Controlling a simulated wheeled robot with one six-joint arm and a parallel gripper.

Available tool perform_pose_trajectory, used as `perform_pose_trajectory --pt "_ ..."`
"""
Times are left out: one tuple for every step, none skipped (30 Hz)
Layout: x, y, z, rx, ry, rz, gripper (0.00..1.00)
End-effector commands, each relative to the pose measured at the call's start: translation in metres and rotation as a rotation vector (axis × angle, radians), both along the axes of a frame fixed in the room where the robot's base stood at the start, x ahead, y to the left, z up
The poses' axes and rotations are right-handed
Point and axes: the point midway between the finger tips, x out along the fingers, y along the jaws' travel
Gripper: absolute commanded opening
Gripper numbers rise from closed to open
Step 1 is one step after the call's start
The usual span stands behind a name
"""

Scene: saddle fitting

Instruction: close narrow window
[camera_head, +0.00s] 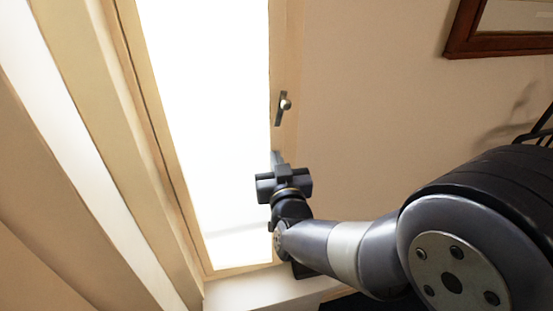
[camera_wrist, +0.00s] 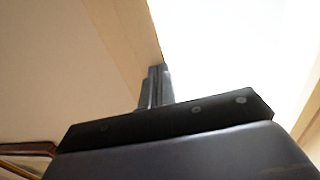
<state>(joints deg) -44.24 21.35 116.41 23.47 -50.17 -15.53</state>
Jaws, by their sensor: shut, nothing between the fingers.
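The narrow window (camera_head: 210,110) is a tall bright pane in a beige frame, left of centre in the head view. Its dark handle (camera_head: 284,106) with a round knob sits on the right stile. My gripper (camera_head: 277,157) is shut and empty, below the handle at the right edge of the pane. In the wrist view, the closed fingers (camera_wrist: 158,72) point up along the edge between the beige frame (camera_wrist: 125,35) and the bright pane (camera_wrist: 220,45). I cannot tell whether the fingertips touch the frame. The handle does not show in the wrist view.
A beige wall (camera_head: 380,120) fills the area right of the window. A dark red-brown picture frame (camera_head: 470,40) hangs at the upper right. A pale sill (camera_head: 265,288) runs below the window. Beige frame pieces and another bright strip (camera_head: 85,150) stand at the left.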

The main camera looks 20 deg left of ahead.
Motion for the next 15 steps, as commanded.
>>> perform_pose_trajectory --pt "0.0 0.0 0.0 0.0 0.0 0.0 0.0" --pt "0.0 0.0 0.0 0.0 0.0 0.0 0.0" --pt "0.0 0.0 0.0 0.0 0.0 0.0 0.0" --pt "0.0 0.0 0.0 0.0 0.0 0.0 0.0" --pt "0.0 0.0 0.0 0.0 0.0 0.0 0.0" --pt "0.001 0.0 -0.001 0.001 0.0 -0.001 0.0" --pt "0.004 0.001 -0.002 0.001 0.0 -0.001 0.0" --pt "0.006 0.003 -0.002 0.002 -0.001 -0.001 0.0" --pt "0.011 0.004 -0.003 0.003 -0.002 -0.002 0.0" --pt "0.014 0.006 -0.004 0.003 -0.002 -0.002 0.0" --pt "0.018 0.007 -0.003 0.003 -0.002 -0.003 0.0" --pt "0.022 0.008 -0.003 0.002 -0.002 -0.003 0.0" --pt "0.024 0.009 -0.003 0.002 -0.002 -0.002 0.0" --pt "0.026 0.01 -0.002 0.002 -0.001 -0.002 0.0" --pt "0.027 0.011 -0.001 0.001 -0.002 -0.002 0.0"
